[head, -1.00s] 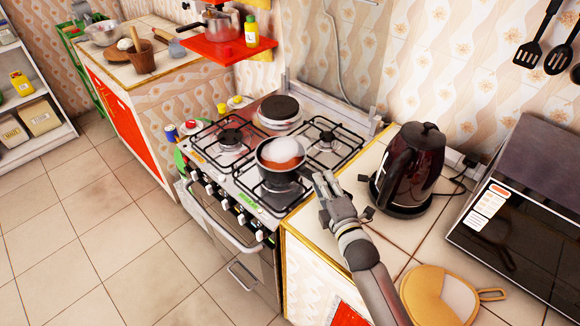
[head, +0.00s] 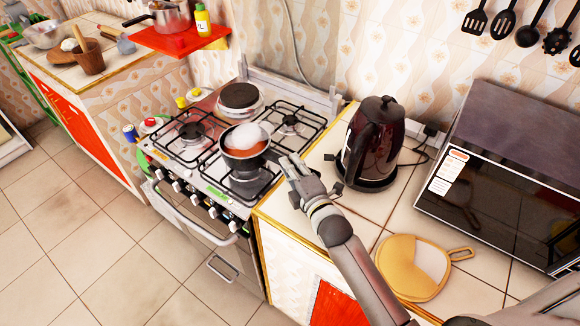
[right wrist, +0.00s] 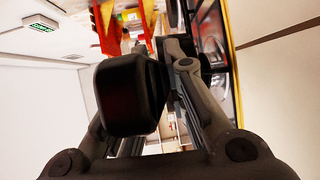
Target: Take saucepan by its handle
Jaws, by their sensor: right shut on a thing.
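The saucepan (head: 238,160) is small and dark, with a white rounded shape above its reddish-brown inside. It is over the front part of the stove; I cannot tell whether it touches the grate. Its short handle points right, to my right gripper (head: 285,167). My right gripper is shut on the handle, and its fingers hide most of it. In the right wrist view a thick dark handle end (right wrist: 130,95) shows at the fingers (right wrist: 175,95). My left gripper is not in view.
The gas stove (head: 205,185) has black grates and a round hotplate (head: 240,96). A dark kettle (head: 370,145), a yellow pot holder (head: 410,270) and a microwave (head: 500,190) are on the right counter. Another pot (head: 172,18) stands on a red shelf (head: 180,42).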

